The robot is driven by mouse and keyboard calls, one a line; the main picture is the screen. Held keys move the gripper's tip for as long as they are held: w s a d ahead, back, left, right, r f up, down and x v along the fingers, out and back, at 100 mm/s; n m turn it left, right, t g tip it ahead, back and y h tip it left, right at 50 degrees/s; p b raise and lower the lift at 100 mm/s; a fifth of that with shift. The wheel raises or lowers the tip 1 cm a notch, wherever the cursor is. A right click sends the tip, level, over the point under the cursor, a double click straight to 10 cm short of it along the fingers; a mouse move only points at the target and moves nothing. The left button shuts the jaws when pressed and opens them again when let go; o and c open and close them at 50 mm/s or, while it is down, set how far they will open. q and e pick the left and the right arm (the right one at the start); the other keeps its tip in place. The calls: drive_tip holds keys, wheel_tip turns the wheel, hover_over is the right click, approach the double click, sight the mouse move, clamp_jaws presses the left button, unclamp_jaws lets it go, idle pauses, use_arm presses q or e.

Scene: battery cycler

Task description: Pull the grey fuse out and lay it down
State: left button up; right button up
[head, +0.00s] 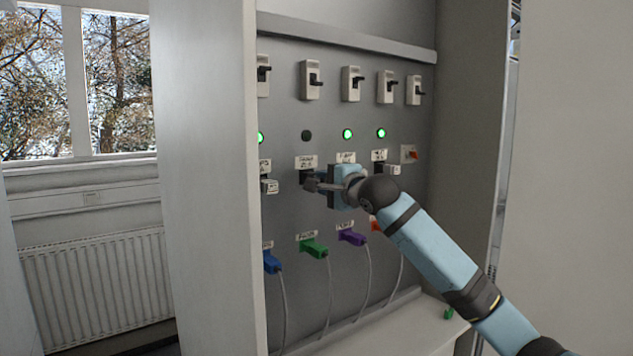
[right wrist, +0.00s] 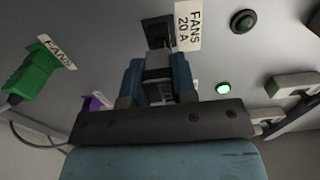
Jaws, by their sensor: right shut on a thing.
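The grey fuse (right wrist: 158,63) shows in the right wrist view between the two blue-sided fingers of my right gripper (right wrist: 158,80). The gripper is shut on it. The fuse is in front of the black socket (right wrist: 157,31), beside the label "FANS 20 A" (right wrist: 188,27). I cannot tell how far it sits in the socket. In the head view my right gripper (head: 317,185) reaches the panel from the right, just below that label (head: 306,162); the fuse is mostly hidden there by the fingers. My left gripper is not in view.
Breakers (head: 351,83) line the panel top above lamps; the lamp above FANS (head: 306,135) is dark. Other fuses (head: 270,186) flank the gripper. Green (head: 314,247) and purple (head: 352,237) plugs with cables hang below. A light ledge (head: 420,325) runs along the bottom.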

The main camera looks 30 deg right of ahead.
drive_tip(key=shift+s+d+b, duration=0.15)
drive_tip(key=shift+s+b, duration=0.2)
drive_tip(key=shift+s, duration=1.45)
